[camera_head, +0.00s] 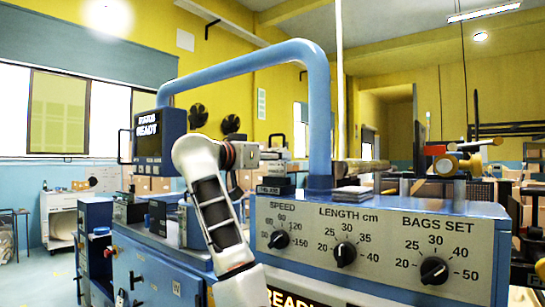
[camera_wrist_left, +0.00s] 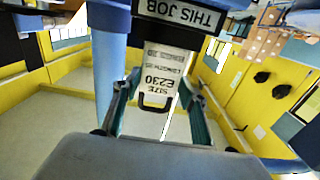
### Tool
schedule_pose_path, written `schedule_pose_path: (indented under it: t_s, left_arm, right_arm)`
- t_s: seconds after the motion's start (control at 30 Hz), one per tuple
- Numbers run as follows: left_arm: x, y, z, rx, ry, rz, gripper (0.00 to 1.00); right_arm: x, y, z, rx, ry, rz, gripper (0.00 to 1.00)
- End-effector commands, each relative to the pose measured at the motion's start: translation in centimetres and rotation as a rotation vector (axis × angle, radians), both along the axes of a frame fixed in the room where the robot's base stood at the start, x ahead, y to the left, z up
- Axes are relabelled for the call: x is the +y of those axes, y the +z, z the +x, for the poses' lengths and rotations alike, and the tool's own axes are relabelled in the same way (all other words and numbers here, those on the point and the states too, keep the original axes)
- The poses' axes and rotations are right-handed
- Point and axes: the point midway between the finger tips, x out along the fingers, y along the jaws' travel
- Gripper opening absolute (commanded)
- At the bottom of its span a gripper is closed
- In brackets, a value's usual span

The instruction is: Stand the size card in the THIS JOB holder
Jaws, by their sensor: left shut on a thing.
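The size card (camera_wrist_left: 158,72) is white with dark print reading SIZE E230, LENGTH 35 and BAGS 30, upside down in the left wrist view. My left gripper (camera_wrist_left: 157,100) is shut on it, a finger at each side. The dark THIS JOB holder (camera_wrist_left: 188,16) is just beyond the card's far end; I cannot tell whether the card is in its slot. In the head view the holder (camera_head: 275,188) sits on the blue machine, left of the blue post, and my left gripper (camera_head: 274,155) is just above it. The card is hard to make out there.
The blue pipe post (camera_head: 319,130) rises close right of the holder. The control panel (camera_head: 380,245) with SPEED, LENGTH and BAGS SET knobs is in front. A READY display box (camera_head: 160,137) hangs at left. Dark flat pieces (camera_head: 351,194) lie right of the post.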

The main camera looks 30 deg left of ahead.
Motion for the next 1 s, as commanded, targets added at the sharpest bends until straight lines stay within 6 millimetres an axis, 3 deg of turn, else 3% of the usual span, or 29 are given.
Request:
schedule_pose_path:
  t_s: [0.27, 0.3, 0.37, 0.8, 1.0]
  left_arm:
    - [0.0, -0.2, 0.0, -0.002, 0.000, 0.000, 0.21]
    - [0.0, -0.2, 0.0, -0.001, 0.000, 0.000, 0.45]
    - [0.0, -0.2, 0.0, -0.001, 0.000, 0.000, 0.59]
    - [0.0, 0.3, 0.0, -0.001, 0.000, 0.000, 0.59]
    - [0.2, 0.1, -3.2, -0.008, 0.001, -0.001, 0.59]
  right_arm:
    - [0.1, -0.2, 0.0, -0.001, -0.003, 0.003, 0.40]
    - [0.1, -0.2, 0.1, -0.003, -0.002, 0.005, 0.40]
    - [0.2, 0.0, 0.1, -0.004, -0.002, 0.006, 0.40]
    - [0.2, 0.5, 0.1, -0.005, 0.003, 0.002, 0.40]
    - [0.5, -0.6, 0.2, -0.012, 0.007, 0.008, 0.40]
